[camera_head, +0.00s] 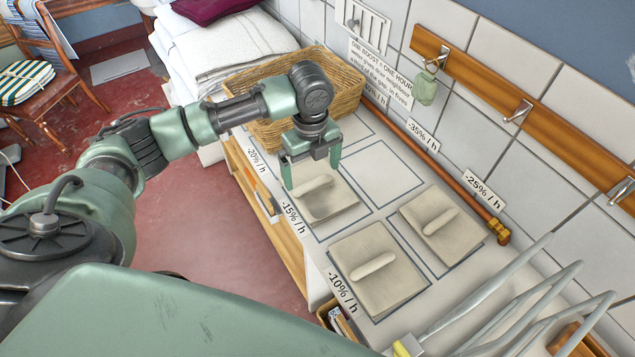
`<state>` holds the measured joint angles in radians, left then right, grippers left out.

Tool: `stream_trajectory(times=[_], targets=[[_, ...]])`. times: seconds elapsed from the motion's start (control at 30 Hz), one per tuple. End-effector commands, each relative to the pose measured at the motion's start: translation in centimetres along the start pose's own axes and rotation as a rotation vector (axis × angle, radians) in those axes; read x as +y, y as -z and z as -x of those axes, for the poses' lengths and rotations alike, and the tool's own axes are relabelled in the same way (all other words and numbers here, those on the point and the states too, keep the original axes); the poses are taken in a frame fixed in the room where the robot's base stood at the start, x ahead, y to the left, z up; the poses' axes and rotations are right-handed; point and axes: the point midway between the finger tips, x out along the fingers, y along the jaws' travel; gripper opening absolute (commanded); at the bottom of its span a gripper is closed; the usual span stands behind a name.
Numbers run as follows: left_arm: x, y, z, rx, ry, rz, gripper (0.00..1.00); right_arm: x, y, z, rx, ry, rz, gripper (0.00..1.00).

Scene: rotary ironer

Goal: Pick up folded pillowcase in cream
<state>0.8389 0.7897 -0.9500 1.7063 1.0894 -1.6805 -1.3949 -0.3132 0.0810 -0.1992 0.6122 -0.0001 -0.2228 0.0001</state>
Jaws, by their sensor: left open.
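Three folded cloths in similar cream to beige tones lie flat in outlined squares on the counter, each with a rolled ridge on top. One folded cloth (332,206) lies just below my left gripper (312,176). A second folded cloth (395,285) lies nearer, and a third folded cloth (460,238) lies to the right. I cannot tell by colour which one is the cream pillowcase. My left gripper is open and empty, pointing down over the far edge of the first cloth, its fingers apart on either side of the ridge's far end. My right gripper is out of view.
A wicker basket (345,84) stands behind the left gripper, close to the arm. Pale bars (525,300) rise at the lower right. A copper pipe (455,180) runs along the tiled wall. An empty outlined square (385,178) lies right of the first cloth.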

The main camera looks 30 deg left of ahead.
Motion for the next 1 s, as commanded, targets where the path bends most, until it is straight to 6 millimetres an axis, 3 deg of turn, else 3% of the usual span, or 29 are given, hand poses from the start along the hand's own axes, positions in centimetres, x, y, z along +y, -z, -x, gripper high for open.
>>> stream_trajectory(times=[0.1,0.23,0.4,0.5,0.53,0.73,1.0], targets=[[0.0,0.0,-1.7,0.003,-0.005,0.001,1.0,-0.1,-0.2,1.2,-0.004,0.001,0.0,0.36],[-0.1,0.0,-3.3,0.0,-0.002,0.0,1.0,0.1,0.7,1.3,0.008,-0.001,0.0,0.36],[-0.1,0.0,-3.8,0.0,-0.001,-0.001,1.0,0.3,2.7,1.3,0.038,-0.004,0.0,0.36],[-0.1,0.0,-3.8,0.0,-0.001,-0.001,1.0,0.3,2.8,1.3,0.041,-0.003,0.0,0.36],[-0.1,0.0,-3.8,0.0,-0.001,-0.001,0.97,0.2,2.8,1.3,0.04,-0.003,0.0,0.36],[-0.1,0.0,-3.8,0.0,-0.001,0.0,0.42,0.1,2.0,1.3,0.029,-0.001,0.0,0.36],[-0.1,-0.1,-3.6,-0.001,0.001,0.0,0.42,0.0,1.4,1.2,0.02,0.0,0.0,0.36]])
